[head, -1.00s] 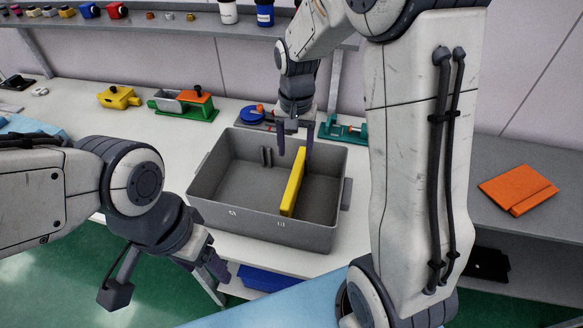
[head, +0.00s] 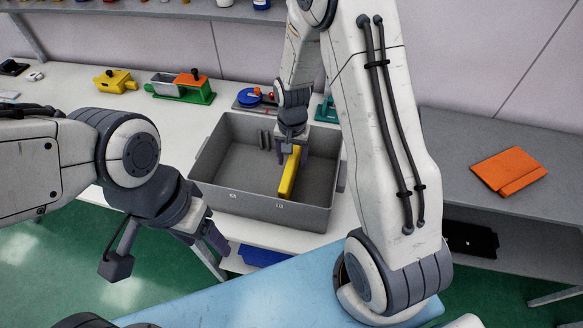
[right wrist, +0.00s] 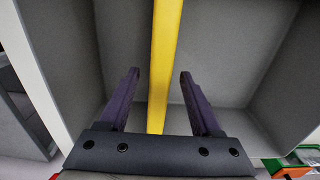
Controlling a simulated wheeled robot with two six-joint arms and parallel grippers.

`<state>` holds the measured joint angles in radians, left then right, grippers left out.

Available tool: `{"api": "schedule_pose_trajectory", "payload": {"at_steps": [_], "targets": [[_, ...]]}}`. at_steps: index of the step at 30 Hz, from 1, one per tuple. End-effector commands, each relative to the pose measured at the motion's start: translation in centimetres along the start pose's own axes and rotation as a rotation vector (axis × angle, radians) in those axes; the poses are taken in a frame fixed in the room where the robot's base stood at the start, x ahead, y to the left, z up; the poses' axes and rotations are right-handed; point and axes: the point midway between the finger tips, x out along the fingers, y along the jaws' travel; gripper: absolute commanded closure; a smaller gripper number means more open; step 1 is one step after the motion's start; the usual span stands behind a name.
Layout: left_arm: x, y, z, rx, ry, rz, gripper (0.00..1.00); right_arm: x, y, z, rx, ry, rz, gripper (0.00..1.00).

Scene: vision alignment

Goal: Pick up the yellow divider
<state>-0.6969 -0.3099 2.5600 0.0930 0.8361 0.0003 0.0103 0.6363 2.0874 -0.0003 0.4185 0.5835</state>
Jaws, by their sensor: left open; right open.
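The yellow divider (head: 290,174) stands across the grey bin (head: 225,203), right of its middle. My right gripper (head: 291,157) is over the bin at the divider's far end. In the right wrist view the divider (right wrist: 163,60) runs between the two open fingers of my right gripper (right wrist: 158,92), with a gap on each side. The far end of the divider is hidden behind my right gripper in the head view. My left gripper (head: 213,245) is open and empty, low in front of the bin's left corner.
The bin stands on a white table (head: 70,90). Behind it are a green-and-orange fixture (head: 183,88), a yellow block (head: 115,81) and a blue round part (head: 249,97). An orange folded piece (head: 508,171) lies on the grey surface at right. The bin's walls surround my right gripper.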

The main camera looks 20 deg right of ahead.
Motion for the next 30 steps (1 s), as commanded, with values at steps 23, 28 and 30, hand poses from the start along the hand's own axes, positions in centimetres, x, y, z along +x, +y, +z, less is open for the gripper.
{"api": "schedule_pose_trajectory", "payload": {"at_steps": [23, 28, 30], "targets": [[0.04, 0.00, 0.00, 0.000, 0.000, 0.000, 0.33, -0.05, 0.04, -0.04, 0.001, 0.001, 0.000, 1.00], [0.03, 0.00, 0.00, 0.000, 0.000, 0.000, 0.33, -0.06, 0.03, -0.04, 0.001, 0.001, -0.001, 1.00], [0.03, 0.00, 0.00, 0.000, 0.000, 0.000, 0.33, -0.06, 0.03, -0.04, 0.001, 0.001, -0.001, 1.00]]}}
